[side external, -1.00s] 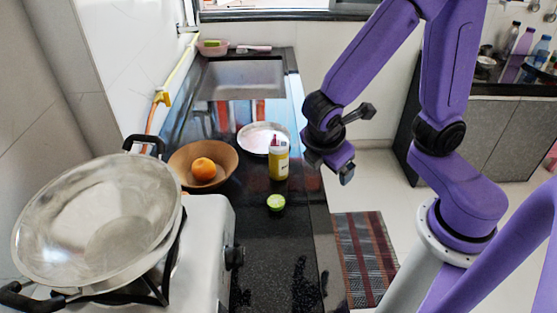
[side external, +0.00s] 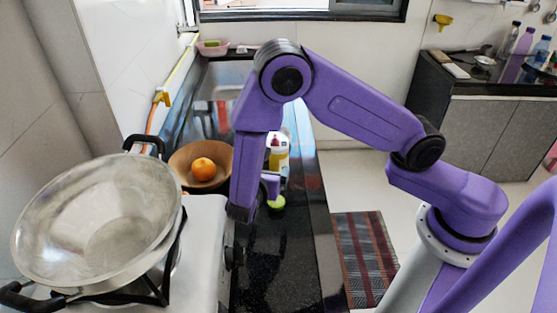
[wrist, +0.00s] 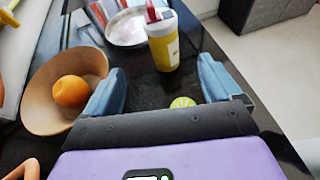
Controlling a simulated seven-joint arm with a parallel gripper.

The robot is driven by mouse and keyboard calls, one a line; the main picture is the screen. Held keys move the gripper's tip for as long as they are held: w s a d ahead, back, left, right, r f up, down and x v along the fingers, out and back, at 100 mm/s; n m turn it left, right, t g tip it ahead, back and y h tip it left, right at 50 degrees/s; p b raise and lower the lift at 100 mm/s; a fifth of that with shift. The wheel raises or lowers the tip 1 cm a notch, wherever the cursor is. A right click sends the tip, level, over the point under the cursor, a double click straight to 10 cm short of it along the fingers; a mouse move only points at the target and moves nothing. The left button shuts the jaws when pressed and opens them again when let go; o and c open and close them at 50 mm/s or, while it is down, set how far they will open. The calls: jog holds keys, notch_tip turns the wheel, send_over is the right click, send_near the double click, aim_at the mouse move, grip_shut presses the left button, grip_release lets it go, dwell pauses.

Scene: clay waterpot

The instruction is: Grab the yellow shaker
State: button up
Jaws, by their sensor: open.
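The yellow shaker (side external: 279,156) stands upright on the black counter, partly hidden behind my arm in the side external view. In the wrist view the shaker (wrist: 164,45) shows a yellow body, a white label and a red top. My gripper (wrist: 165,85) is open and empty in the wrist view, its two blue-grey fingers apart. The shaker stands ahead of the fingers, beyond their tips, and is not touched. In the side external view my gripper (side external: 268,188) is low over the counter, nearer the camera than the shaker.
A cut lime (wrist: 183,102) lies between the fingers' span, near the right finger. A wooden bowl (wrist: 40,88) with an orange (wrist: 71,91) is left. A metal plate (wrist: 124,30) is behind the shaker. A stove with a large pan (side external: 100,215) stands at left.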

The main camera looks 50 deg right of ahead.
aim_at(275, 157)
jog(key=x, duration=0.9)
jog(key=shift+w+d+f, duration=0.1)
jog(key=shift+d, duration=0.15)
jog(key=shift+x, duration=2.7)
jog(key=shift+d, duration=0.1)
jog(key=c, duration=1.1)
